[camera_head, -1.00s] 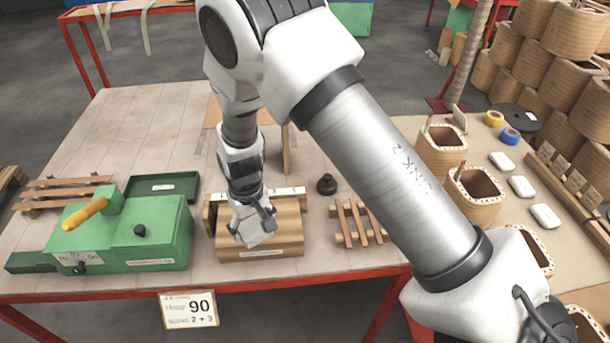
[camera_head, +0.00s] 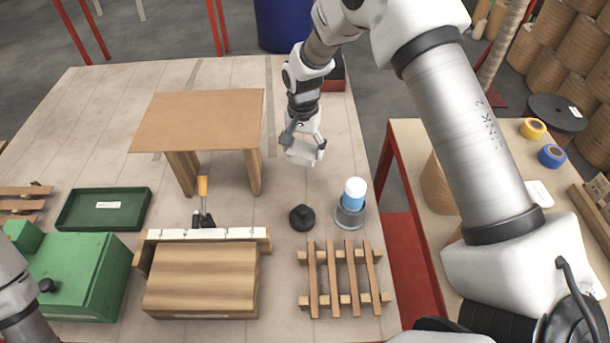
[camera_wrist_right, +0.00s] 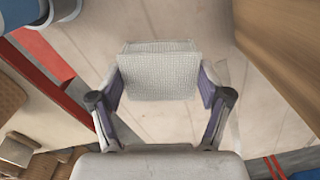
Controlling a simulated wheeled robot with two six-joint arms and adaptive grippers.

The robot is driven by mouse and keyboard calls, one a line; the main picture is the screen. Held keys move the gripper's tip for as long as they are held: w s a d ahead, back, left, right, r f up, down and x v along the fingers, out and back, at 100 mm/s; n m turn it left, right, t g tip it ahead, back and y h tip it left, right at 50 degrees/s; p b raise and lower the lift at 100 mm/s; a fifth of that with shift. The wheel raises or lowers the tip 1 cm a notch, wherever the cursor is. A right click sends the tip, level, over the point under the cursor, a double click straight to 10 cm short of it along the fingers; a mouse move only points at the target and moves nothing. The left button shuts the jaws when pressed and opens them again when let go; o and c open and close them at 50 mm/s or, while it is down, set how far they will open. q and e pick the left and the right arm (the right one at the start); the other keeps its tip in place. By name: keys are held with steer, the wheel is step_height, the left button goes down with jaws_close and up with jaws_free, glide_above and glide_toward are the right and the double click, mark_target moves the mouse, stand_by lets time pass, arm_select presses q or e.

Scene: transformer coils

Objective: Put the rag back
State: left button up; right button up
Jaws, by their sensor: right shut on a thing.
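The rag (camera_head: 301,154) is a small white folded cloth. My right gripper (camera_head: 304,145) is shut on it and holds it above the table (camera_head: 315,105), to the right of a brown raised board on legs. In the right wrist view, the woven white rag (camera_wrist_right: 160,72) sits between the two fingers of the gripper (camera_wrist_right: 161,84), with bare tabletop behind it. Part of my left arm shows at the lower left edge; its gripper is out of the picture.
The brown board (camera_head: 200,120) stands left of the gripper. A white-and-blue bottle (camera_head: 354,195) in a grey holder, a black knob-like object (camera_head: 302,217) and a slatted wooden rack (camera_head: 345,280) are nearer. A wooden block (camera_head: 200,278) and green box (camera_head: 85,280) stand front left.

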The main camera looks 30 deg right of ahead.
mark_target(304, 181)
steer(key=shift+w+d+f, duration=0.15)
steer(key=shift+d+f, duration=0.15)
steer(key=shift+d, duration=0.15)
steer(key=f, duration=0.1)
steer(key=f+p, duration=0.1)
steer(key=s+a+f, duration=0.1)
steer(key=shift+f, duration=0.25)
steer(key=f, duration=0.3)
steer(key=f+p, duration=0.1)
steer(key=f, duration=0.1)
steer(key=shift+w+d+f, duration=0.15)
steer(key=shift+w+d, duration=0.1)
arm_select(q)
steer(key=shift+s+a+r, duration=0.1)
steer(key=shift+s+r, duration=0.05)
steer(key=shift+r, duration=0.35)
steer(key=shift+s+a+r, duration=0.1)
steer(key=shift+s+r, duration=0.05)
steer(key=shift+r, duration=0.35)
arm_select(e)
steer(key=shift+s+a, duration=0.1)
steer(key=shift+a, duration=0.05)
steer(key=o, duration=1.1)
steer(key=shift+f, duration=0.1)
arm_select(q)
steer(key=shift+d+f, duration=0.1)
